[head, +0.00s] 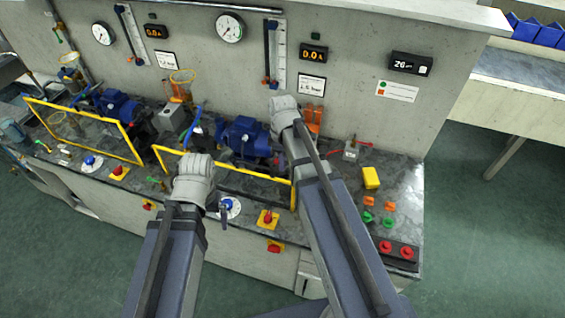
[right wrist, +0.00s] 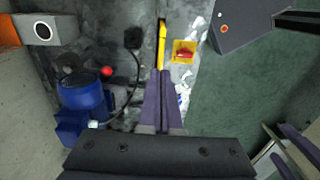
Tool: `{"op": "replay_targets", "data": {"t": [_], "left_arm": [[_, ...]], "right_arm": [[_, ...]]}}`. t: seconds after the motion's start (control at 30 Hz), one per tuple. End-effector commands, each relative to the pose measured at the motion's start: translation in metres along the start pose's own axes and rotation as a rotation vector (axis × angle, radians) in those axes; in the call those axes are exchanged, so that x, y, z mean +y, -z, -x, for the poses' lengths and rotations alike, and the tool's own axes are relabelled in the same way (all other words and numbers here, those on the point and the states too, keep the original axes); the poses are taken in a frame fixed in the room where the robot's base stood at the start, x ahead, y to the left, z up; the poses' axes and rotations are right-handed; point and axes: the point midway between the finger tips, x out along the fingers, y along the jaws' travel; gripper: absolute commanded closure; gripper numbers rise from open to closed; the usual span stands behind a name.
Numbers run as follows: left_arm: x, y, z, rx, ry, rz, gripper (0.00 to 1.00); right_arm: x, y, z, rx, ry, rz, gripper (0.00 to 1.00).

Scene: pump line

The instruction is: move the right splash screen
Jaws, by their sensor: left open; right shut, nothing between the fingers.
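The right splash screen (head: 235,169) is a clear panel in a yellow frame. It stands along the front of the bench, before the right blue motor. In the right wrist view its yellow bar (right wrist: 162,45) appears almost edge-on, just beyond the fingertips. My right gripper (right wrist: 161,98) is shut and empty, its fingers in line with that bar; I cannot tell whether they touch it. In the head view, my right gripper (head: 286,112) is by the screen's right end, fingers hidden. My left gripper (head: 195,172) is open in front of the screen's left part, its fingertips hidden.
The left splash screen (head: 85,129) stands further left. The right blue motor (head: 246,138) is behind the right screen. A yellow switch plate with a red knob (head: 267,219) is on the front edge. A yellow block (head: 371,178) and coloured buttons occupy the bench's right end.

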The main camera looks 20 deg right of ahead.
Motion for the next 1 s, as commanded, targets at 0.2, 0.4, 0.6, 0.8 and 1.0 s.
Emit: {"op": "replay_targets", "data": {"t": [0.2, 0.4, 0.6, 0.8, 1.0], "left_arm": [[0.004, 0.002, -0.038, 0.000, 0.001, -0.005, 0.03], [0.005, 0.003, -0.055, 0.000, 0.001, -0.004, 0.03], [0.005, 0.003, -0.057, 0.000, 0.001, -0.004, 0.03], [0.005, 0.003, -0.056, 0.000, 0.001, -0.004, 0.03], [0.006, 0.004, -0.066, 0.000, 0.001, -0.003, 0.03]], "right_arm": [[0.000, 0.000, -0.039, 0.000, 0.000, 0.000, 1.00], [0.000, 0.000, -0.056, 0.000, 0.000, 0.000, 1.00], [0.000, 0.000, -0.057, 0.000, 0.000, 0.000, 1.00], [0.000, 0.000, -0.057, 0.000, 0.000, 0.000, 1.00], [0.000, 0.000, -0.066, 0.000, 0.000, 0.000, 1.00]]}}
